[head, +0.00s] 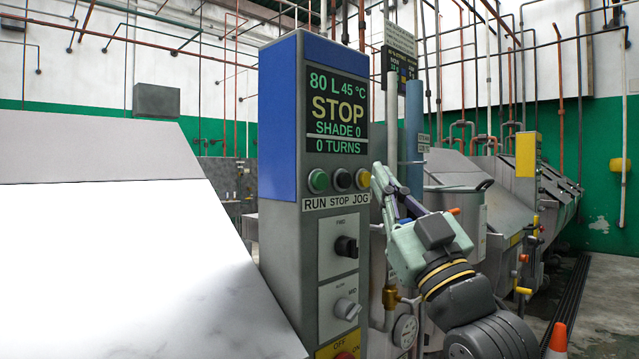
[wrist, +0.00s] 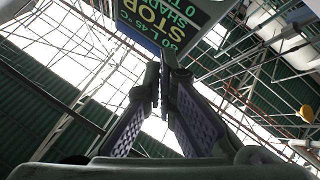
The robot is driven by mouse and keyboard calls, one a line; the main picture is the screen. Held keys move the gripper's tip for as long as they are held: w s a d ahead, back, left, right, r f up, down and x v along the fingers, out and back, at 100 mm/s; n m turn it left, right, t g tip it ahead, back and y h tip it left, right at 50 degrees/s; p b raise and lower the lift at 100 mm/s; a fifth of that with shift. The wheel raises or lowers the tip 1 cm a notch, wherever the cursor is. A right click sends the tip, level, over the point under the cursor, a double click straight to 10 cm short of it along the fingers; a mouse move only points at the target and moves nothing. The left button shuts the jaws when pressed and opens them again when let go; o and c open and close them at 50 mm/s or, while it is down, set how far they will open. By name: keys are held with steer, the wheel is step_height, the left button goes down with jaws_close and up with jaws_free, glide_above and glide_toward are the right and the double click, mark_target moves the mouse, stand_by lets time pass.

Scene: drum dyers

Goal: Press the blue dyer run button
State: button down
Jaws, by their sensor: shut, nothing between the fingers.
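The blue dyer's control post (head: 281,120) stands mid-picture in the head view, with a blue side panel. Its display (head: 337,113) reads STOP, SHADE 0, 0 TURNS. Below it, the green run button (head: 318,181) is at the left of the row. The black stop button (head: 343,180) and yellow jog button (head: 363,179) follow to the right. My gripper (head: 379,172) is shut and empty, just right of the jog button in the picture. The buttons are not seen there.
A large pale sloped machine cover (head: 100,150) fills the left. Pipes and another machine (head: 455,185) stand behind my arm. An orange cone (head: 558,336) is at lower right.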

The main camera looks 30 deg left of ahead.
mark_target(320, 182)
steer(key=shift+w+a+p, duration=0.3)
steer(key=shift+w+a, duration=0.2)
steer(key=shift+a, duration=0.9)
steer(key=shift+w+a+p, duration=0.35)
steer(key=shift+w+a, duration=0.15)
steer(key=shift+a, duration=0.9)
steer(key=shift+w+a+p, duration=0.3)
steer(key=shift+w+a, duration=0.2)
steer(key=shift+a, duration=0.9)
steer(key=shift+w+a, duration=0.1)
steer(key=shift+a, duration=0.25)
